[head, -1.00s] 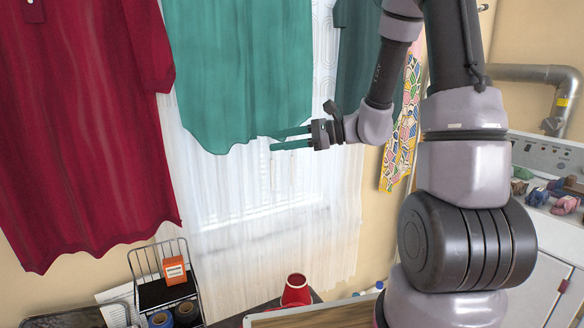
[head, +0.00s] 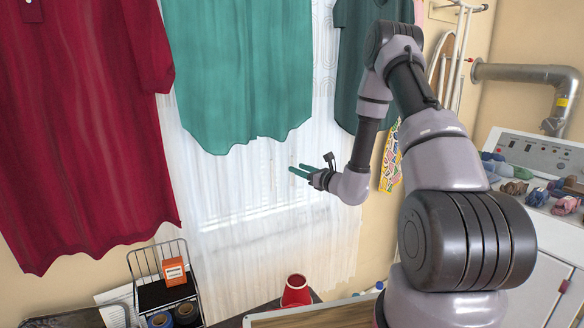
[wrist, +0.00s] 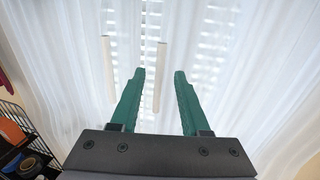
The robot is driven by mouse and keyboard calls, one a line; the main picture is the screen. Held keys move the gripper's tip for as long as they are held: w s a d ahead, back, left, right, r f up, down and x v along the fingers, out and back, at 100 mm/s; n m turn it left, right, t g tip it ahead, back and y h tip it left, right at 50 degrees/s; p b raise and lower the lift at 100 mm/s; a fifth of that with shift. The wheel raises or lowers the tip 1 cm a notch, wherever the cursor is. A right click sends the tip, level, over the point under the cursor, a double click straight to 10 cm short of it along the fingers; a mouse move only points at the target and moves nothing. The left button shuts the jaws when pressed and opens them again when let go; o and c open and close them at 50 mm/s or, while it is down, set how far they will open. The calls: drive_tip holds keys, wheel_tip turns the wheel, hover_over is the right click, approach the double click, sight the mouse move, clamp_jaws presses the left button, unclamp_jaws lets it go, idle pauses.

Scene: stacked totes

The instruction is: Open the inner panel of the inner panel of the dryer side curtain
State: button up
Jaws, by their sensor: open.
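A sheer white curtain (head: 240,195) hangs over a window with blinds, below the teal shirt. Its dryer-side part (head: 338,225) is to the right, partly behind my arm. In the wrist view two pale upright rods show against the curtain: a left rod (wrist: 108,68) and a right rod (wrist: 160,76).
A red shirt (head: 85,130), a teal shirt (head: 240,75) and a dark green shirt (head: 362,60) hang above. A wire rack (head: 170,245) and a red cup (head: 296,291) stand below. The dryer (head: 545,155) is at the right.

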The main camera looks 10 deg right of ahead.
drive_tip(key=shift+x, duration=2.15)
clamp_jaws()
